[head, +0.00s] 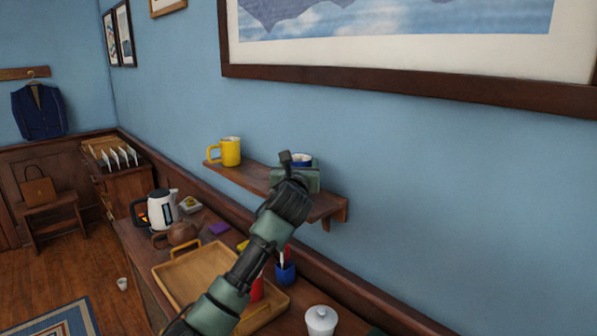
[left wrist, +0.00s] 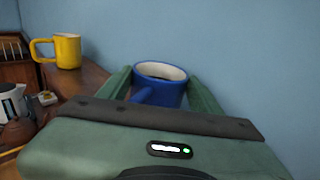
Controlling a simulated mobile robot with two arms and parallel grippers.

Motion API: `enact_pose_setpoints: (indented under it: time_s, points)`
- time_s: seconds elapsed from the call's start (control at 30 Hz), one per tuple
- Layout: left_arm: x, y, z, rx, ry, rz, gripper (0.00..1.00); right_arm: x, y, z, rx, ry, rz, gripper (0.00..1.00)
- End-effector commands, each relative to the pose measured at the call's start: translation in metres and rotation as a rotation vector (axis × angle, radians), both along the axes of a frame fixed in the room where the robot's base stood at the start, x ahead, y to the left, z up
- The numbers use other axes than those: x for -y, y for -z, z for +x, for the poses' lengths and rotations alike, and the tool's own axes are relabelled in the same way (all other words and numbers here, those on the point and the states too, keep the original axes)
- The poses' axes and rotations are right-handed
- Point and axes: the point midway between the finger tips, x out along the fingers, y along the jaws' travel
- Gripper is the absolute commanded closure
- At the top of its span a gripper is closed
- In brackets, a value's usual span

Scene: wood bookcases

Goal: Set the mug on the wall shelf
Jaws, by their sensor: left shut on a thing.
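My left gripper (head: 299,172) reaches up over the wooden wall shelf (head: 247,178). In the left wrist view its two green fingers (left wrist: 160,90) stand on either side of a blue mug (left wrist: 160,84) with a white inside, shut on it. The mug is upright, its handle toward the palm. In the head view only the mug's rim (head: 303,158) shows behind the gripper. The mug is at the shelf's right part; whether its base touches the board is hidden. A yellow mug (head: 230,152) stands on the shelf's left end.
The shelf is clear between the yellow mug and my gripper. A large framed picture (head: 400,80) hangs above.

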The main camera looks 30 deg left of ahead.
Motion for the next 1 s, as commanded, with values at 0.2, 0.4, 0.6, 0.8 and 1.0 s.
enact_pose_setpoints:
  time_s: [0.2,0.4,0.6,0.8,1.0]
  points:
    - [0.0,0.018,0.0,0.002,0.0,0.0,0.9,0.0,-0.001,-0.02,-0.03,0.0,0.0,0.13]
    - [0.0,0.019,0.0,0.001,0.0,0.0,0.9,0.003,-0.001,-0.019,-0.029,-0.002,-0.004,0.13]
    - [0.0,0.021,0.0,-0.001,0.0,0.0,0.14,0.006,-0.001,-0.014,-0.022,-0.003,-0.008,0.13]
    - [0.0,0.021,0.0,-0.001,0.0,0.0,0.14,0.007,-0.001,-0.012,-0.017,-0.003,-0.009,0.13]
    - [0.004,0.02,-0.009,0.002,0.001,0.001,0.14,0.007,0.002,-0.012,-0.017,-0.003,-0.009,0.13]
